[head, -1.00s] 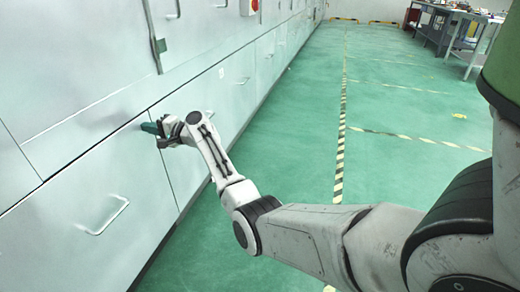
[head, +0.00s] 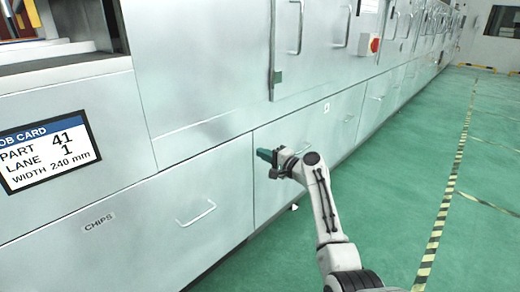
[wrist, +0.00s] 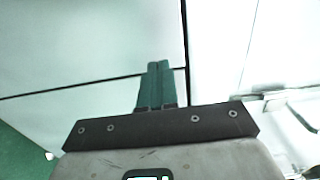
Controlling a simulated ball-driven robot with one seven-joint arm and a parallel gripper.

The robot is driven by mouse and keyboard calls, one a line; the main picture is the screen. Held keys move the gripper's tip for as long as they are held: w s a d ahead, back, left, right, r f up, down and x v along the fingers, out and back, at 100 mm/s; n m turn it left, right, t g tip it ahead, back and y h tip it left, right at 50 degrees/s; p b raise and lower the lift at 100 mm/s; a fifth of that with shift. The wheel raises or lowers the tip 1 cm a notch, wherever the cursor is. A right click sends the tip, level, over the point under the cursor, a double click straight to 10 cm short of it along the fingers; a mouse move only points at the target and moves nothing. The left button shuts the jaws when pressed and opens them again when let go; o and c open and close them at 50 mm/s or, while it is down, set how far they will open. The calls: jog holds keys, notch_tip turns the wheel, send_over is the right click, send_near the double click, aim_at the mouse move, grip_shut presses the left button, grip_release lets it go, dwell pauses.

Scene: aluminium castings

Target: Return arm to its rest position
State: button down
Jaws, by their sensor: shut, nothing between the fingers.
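My gripper (head: 265,156) is at the end of my arm, which reaches up from the lower right in the head view. It is in front of the lower panels of a long pale metal cabinet (head: 350,122). In the wrist view the two green fingers (wrist: 155,86) lie side by side, shut, with nothing between them. Whether the fingertips touch the cabinet front, I cannot tell.
A drawer labelled CHIPS (head: 140,235) with a bar handle (head: 196,213) is left of my gripper. A job card (head: 45,150) reads part 41, lane 1, width 240 mm. A red switch (head: 375,45) is above right. Green floor (head: 400,180) is clear at right.

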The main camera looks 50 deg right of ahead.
jog(key=s+p, duration=0.1)
jog(key=s, duration=0.6)
jog(key=shift+s+p, duration=0.2)
jog(key=shift+p, duration=0.15)
jog(key=shift+d, duration=0.1)
jog(key=s+a+f+n+g+y, duration=0.2)
jog(key=s+a+f+n+g, duration=0.25)
jog(key=a+f, duration=0.45)
jog(key=s+a+f+n+g+y, duration=0.25)
jog(key=s+a+f+n, duration=0.35)
jog(key=a, duration=0.6)
jog(key=s+a+f+n+g+h, duration=0.1)
jog(key=s+a+f+n+g, duration=0.15)
jog(key=s+a+g, duration=0.4)
jog(key=s+a+f+n+g+h, duration=0.1)
jog(key=s+a+f+n+h, duration=0.2)
jog(key=s, duration=0.6)
jog(key=s+r+n+g, duration=0.2)
jog(key=s+g, duration=0.1)
jog(key=s, duration=0.9)
notch_tip(320, 180, up, 24)
jog(key=w+p, duration=0.1)
jog(key=p, duration=2.3)
jog(key=shift+a+f+h+p, duration=0.15)
jog(key=shift+a+h+p, duration=0.05)
jog(key=shift+h+p, duration=0.15)
jog(key=shift+w+t, duration=0.1)
jog(key=shift+t, duration=0.15)
